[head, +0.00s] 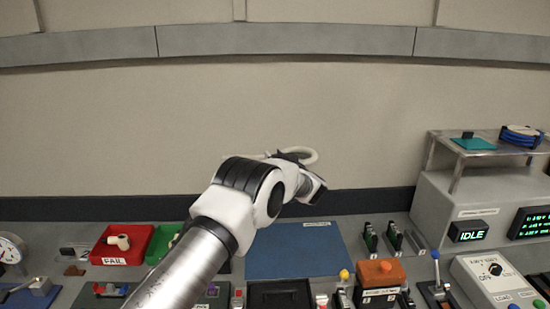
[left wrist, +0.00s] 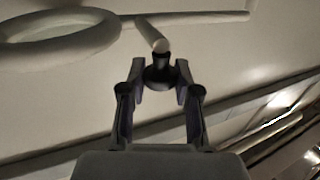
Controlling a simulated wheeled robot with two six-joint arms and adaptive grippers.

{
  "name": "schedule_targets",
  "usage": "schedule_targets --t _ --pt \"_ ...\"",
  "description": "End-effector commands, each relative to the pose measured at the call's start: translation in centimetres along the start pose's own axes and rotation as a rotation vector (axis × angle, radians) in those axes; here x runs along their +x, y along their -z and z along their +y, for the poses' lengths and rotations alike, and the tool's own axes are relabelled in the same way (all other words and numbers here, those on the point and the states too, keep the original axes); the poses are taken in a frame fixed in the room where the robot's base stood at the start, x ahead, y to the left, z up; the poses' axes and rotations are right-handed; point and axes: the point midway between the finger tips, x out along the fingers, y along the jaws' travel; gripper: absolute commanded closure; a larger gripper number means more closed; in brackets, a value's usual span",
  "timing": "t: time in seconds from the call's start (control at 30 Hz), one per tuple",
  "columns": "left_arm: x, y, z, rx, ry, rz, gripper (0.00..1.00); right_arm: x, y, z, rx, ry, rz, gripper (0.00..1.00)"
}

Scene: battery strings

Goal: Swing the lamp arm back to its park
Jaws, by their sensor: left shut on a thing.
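The ring lamp (head: 308,154) is a pale ring that shows just behind and above my left wrist in the head view. In the left wrist view the ring (left wrist: 62,38) is at the upper left, with a thin pale arm (left wrist: 205,17) running to the right. A short pale handle (left wrist: 152,34) hangs from it and ends in a dark knob (left wrist: 160,72). My left gripper (left wrist: 160,85) is shut on the dark end of the handle, one finger on each side. In the head view my wrist hides most of the lamp arm. My right gripper is not in view.
Below on the bench are a blue mat (head: 290,253), a red FAIL tray (head: 112,257), a green tray (head: 160,240) and an orange-topped box (head: 381,273). A grey cabinet (head: 470,200) with an IDLE display stands at the right. The air before the wall is clear.

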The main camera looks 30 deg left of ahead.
Motion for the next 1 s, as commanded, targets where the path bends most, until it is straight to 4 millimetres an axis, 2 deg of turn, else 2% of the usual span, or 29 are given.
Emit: schedule_targets --t 0.53,0.57,0.6,0.63,0.9,1.0 --pt "0.09 -0.14 -0.09 0.000 0.032 -0.002 1.00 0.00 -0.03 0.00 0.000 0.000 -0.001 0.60" --pt "0.10 -0.12 -0.09 0.000 0.032 -0.002 0.62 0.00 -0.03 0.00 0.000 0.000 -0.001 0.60" --pt "0.10 -0.12 -0.09 0.000 0.032 -0.002 0.48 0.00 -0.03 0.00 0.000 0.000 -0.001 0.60" --pt "0.10 -0.12 -0.09 0.000 0.032 -0.002 0.45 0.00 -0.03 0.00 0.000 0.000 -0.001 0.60" --pt "0.02 -0.14 -0.09 0.001 0.032 -0.002 0.45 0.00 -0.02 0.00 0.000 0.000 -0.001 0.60" --pt "-0.62 -0.10 0.04 0.001 0.031 -0.002 0.45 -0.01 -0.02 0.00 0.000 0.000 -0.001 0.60"
